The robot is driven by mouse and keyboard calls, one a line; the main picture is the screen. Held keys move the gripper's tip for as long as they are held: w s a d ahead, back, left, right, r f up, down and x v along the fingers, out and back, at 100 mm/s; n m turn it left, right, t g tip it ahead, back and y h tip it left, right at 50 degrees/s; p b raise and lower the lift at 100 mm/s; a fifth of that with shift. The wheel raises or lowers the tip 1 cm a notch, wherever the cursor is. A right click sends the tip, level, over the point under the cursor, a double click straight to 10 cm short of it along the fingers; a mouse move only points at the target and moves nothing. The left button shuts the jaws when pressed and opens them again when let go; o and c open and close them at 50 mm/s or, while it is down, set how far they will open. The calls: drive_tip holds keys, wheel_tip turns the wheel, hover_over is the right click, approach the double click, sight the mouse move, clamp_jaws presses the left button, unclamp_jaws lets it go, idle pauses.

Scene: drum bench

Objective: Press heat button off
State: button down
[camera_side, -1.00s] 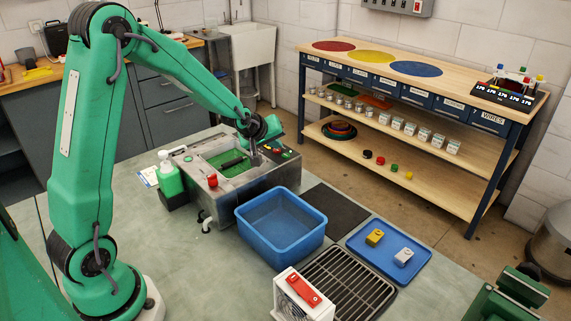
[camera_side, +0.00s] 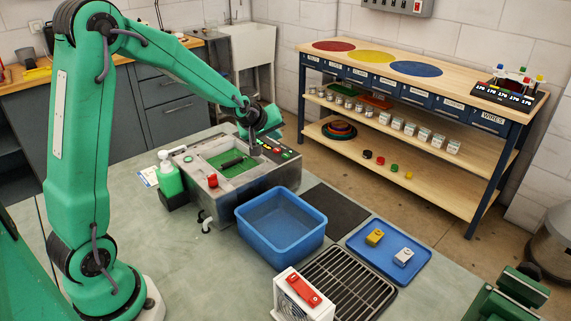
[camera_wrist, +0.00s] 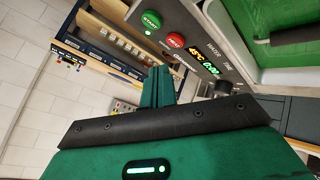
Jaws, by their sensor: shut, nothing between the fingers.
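The red heat button (camera_wrist: 175,40) is on the dark control panel in the wrist view, beside the green START button (camera_wrist: 151,21). The lit display (camera_wrist: 206,70) next to it reads about 45°C, and a dark knob (camera_wrist: 222,87) sits further along. I cannot tell whether the heat button is pressed in. My gripper (camera_wrist: 158,72) is shut and empty, with its tips apart from the heat button in the wrist picture. In the side view my gripper (camera_side: 254,149) points down over the panel side of the metal wash unit (camera_side: 235,190). Its gap to the panel is hard to judge.
A red button (camera_side: 212,180) is on the unit's near corner, with a green bottle (camera_side: 169,180) to its left. A blue bin (camera_side: 281,226) stands in front. A blue tray (camera_side: 389,254) and a black rack (camera_side: 350,281) lie to the right.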

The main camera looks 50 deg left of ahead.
sight(275, 153)
wheel_tip(275, 153, up, 4)
drive_tip(key=shift+r, duration=0.1)
idle(0.4)
